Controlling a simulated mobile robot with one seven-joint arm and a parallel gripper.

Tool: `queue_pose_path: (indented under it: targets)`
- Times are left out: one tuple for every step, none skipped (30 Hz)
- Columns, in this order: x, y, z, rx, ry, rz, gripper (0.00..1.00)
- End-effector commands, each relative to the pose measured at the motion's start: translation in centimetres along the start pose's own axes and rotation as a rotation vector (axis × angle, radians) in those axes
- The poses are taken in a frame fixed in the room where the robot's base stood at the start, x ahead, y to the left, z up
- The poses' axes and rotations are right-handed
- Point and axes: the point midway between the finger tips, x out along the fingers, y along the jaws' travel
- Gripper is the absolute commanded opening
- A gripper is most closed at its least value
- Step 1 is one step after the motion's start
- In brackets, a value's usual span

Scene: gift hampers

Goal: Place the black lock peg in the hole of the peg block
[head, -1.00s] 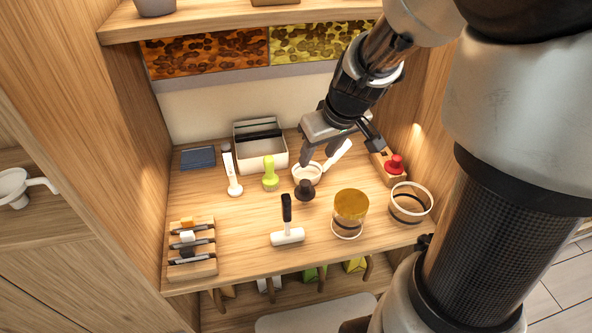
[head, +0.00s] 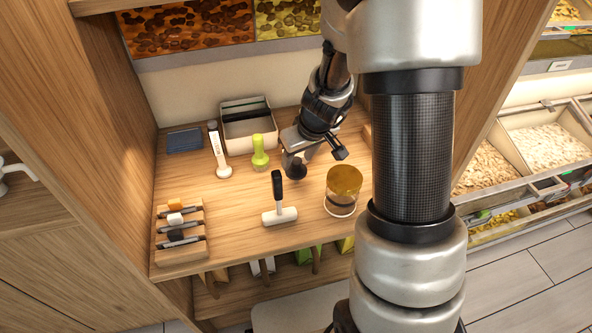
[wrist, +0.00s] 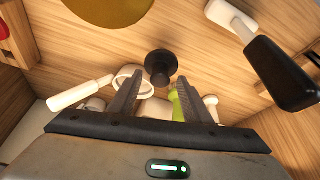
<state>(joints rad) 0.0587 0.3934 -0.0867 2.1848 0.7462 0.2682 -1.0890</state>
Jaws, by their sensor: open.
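The black lock peg (head: 298,170) stands on the wooden counter, partly covered by my gripper in the head view. In the wrist view the peg (wrist: 160,62) shows as a dark round disc with a narrower stub, just past my fingertips and between their lines. My gripper (head: 316,157) is open and empty, over the peg; its two fingers also show in the wrist view (wrist: 160,83). A wooden block with a red peg, likely the peg block (wrist: 14,40), is cut off at the wrist view's left edge. My arm mostly hides it in the head view; its hole is not visible.
An amber-topped jar (head: 342,188) and a black-handled mallet (head: 279,213) stand in front of the peg. A lime-green stamp-like tool (head: 260,152) is to its left. A white bin (head: 249,128) stands behind, and a slotted rack (head: 180,235) is at front left.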

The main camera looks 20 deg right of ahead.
Motion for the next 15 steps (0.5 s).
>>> queue_pose_path:
  targets:
    - [0.63, 0.02, 0.06, 0.001, -0.001, 0.000, 0.45]
    - [0.81, 0.02, 0.04, 0.000, -0.001, 0.000, 0.45]
    - [0.95, 0.02, 0.00, 0.000, 0.000, 0.000, 0.45]
    - [0.99, 0.02, -0.03, 0.000, 0.001, 0.000, 0.45]
    - [1.00, 0.02, -0.06, 0.000, 0.001, 0.000, 0.45]
    - [0.98, 0.02, -0.07, 0.000, 0.001, 0.001, 0.45]
    - [0.96, 0.02, -0.08, 0.000, 0.001, 0.001, 0.45]
    - [0.95, 0.02, -0.08, 0.000, 0.001, 0.001, 0.45]
    - [0.95, 0.01, -0.07, 0.000, 0.001, 0.000, 0.45]
    - [0.95, 0.01, -0.07, 0.000, 0.001, 0.000, 0.45]
    - [0.95, 0.01, -0.07, 0.000, 0.001, 0.000, 0.39]
    - [0.95, 0.00, -0.06, 0.000, 0.001, 0.000, 0.33]
    - [0.94, 0.00, -0.06, 0.000, 0.001, 0.000, 0.28]
    - [0.94, 0.00, -0.06, 0.000, 0.001, 0.000, 0.23]
    - [0.94, 0.00, -0.05, 0.000, 0.001, 0.000, 0.16]
